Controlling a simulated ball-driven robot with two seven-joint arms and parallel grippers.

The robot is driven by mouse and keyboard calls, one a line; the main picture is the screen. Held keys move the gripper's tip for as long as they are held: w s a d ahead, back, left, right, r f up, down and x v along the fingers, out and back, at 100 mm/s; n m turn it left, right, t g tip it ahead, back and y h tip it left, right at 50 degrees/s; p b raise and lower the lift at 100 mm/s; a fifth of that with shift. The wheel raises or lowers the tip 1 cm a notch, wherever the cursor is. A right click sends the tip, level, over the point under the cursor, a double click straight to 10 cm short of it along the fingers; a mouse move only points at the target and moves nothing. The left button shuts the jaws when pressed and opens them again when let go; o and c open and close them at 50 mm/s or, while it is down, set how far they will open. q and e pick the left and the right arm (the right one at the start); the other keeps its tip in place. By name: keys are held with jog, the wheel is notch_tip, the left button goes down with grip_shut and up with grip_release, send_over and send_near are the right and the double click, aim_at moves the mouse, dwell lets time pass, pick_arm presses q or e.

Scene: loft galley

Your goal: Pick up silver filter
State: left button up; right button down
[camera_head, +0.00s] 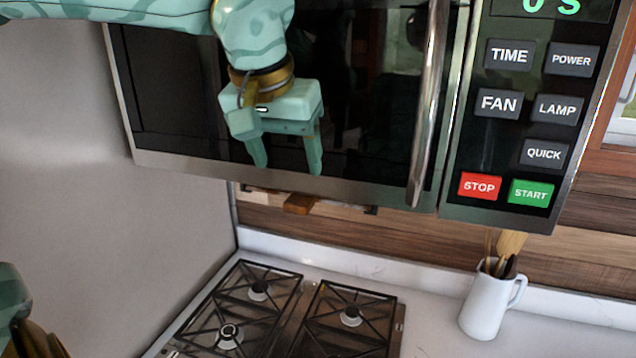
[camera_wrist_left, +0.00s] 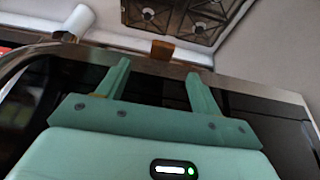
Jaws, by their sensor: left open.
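My left gripper (camera_head: 288,168) is open and empty, pointing down in front of the microwave's dark door in the head view. Its two fingers also stand apart in the left wrist view (camera_wrist_left: 158,70). I cannot clearly make out a silver filter in either view. A small brown block (camera_head: 300,204) shows just under the microwave's lower edge, below the gripper's fingertips. The brown block also shows beyond the fingers in the wrist view (camera_wrist_left: 162,50). The microwave's underside is mostly hidden.
The microwave (camera_head: 380,197) hangs above a gas cooktop (camera_head: 300,310), with a vertical handle (camera_head: 430,100) and button panel (camera_head: 480,135) at right. A white jug (camera_head: 484,305) of utensils stands on the counter at right. A grey wall (camera_head: 70,150) closes the left.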

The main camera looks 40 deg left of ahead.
aim_at(296, 203)
pick_arm(q)
jog(key=x, duration=0.3)
jog(key=shift+w+a+f, duration=0.1)
jog(key=shift+w+f, duration=0.15)
jog(key=shift+w, duration=0.05)
jog(key=shift+w+a+f, duration=0.1)
jog(key=shift+w+f, duration=0.1)
jog(key=shift+f, duration=0.35)
jog(key=x, duration=0.4)
jog(key=shift+s+a+f, duration=0.15)
jog(key=shift+a+f, duration=0.15)
jog(key=shift+f, duration=0.15)
jog(key=shift+c, duration=0.3)
jog(key=shift+d, duration=0.1)
jog(key=c, duration=1.1)
pick_arm(e)
jog(key=shift+w+f, duration=0.15)
jog(key=shift+w, duration=0.4)
